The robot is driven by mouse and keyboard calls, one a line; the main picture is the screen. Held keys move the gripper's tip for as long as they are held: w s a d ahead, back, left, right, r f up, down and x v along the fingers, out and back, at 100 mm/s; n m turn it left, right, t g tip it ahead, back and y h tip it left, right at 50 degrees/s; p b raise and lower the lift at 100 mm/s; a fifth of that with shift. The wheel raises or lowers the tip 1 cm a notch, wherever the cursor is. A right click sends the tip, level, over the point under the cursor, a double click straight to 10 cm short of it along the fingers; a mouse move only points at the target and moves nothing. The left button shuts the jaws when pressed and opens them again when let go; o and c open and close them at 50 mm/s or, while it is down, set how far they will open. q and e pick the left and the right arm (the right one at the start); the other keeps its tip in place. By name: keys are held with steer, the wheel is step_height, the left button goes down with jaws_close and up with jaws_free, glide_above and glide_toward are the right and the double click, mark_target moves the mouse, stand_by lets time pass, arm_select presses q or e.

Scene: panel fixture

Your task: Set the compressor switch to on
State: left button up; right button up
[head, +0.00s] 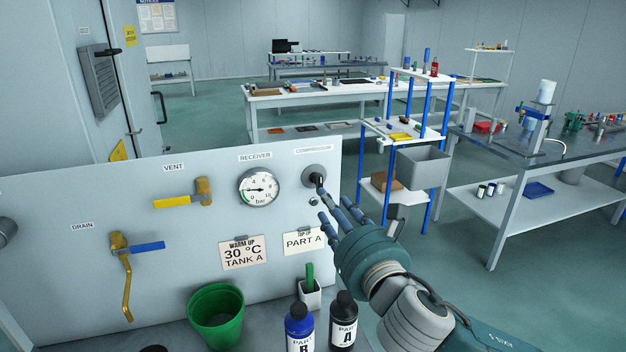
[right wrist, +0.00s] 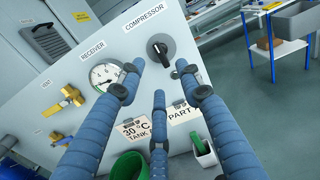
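The compressor switch (head: 317,178) is a black rotary knob on a round grey base, under the COMPRESSOR label at the panel's upper right. It also shows in the right wrist view (right wrist: 161,50), between and beyond my fingertips. I cannot read any on or off marking. My right gripper (head: 334,215) is open, its blue fingers spread and empty, just below and right of the switch in the head view. In the right wrist view the gripper (right wrist: 159,73) shows its fingers apart, none visibly closed on the knob. My left gripper is not in view.
The panel (head: 60,200) also carries a receiver gauge (head: 258,187), a yellow vent valve (head: 185,194) and a blue-handled drain valve (head: 135,247). A green bucket (head: 216,318), a blue bottle (head: 299,326) and a black bottle (head: 343,322) stand below. A blue-post rack (head: 387,150) stands behind.

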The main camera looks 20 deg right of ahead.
mark_target(318, 185)
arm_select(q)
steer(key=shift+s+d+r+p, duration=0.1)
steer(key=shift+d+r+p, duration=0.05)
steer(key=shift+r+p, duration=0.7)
arm_select(e)
steer(key=shift+w+a+r, duration=0.1)
steer(key=shift+w, duration=2.3)
steer(key=shift+w+a+r, duration=0.1)
steer(key=shift+w, duration=2.25)
steer(key=shift+f, duration=0.1)
steer(key=shift+c, duration=0.5)
jaws_close()
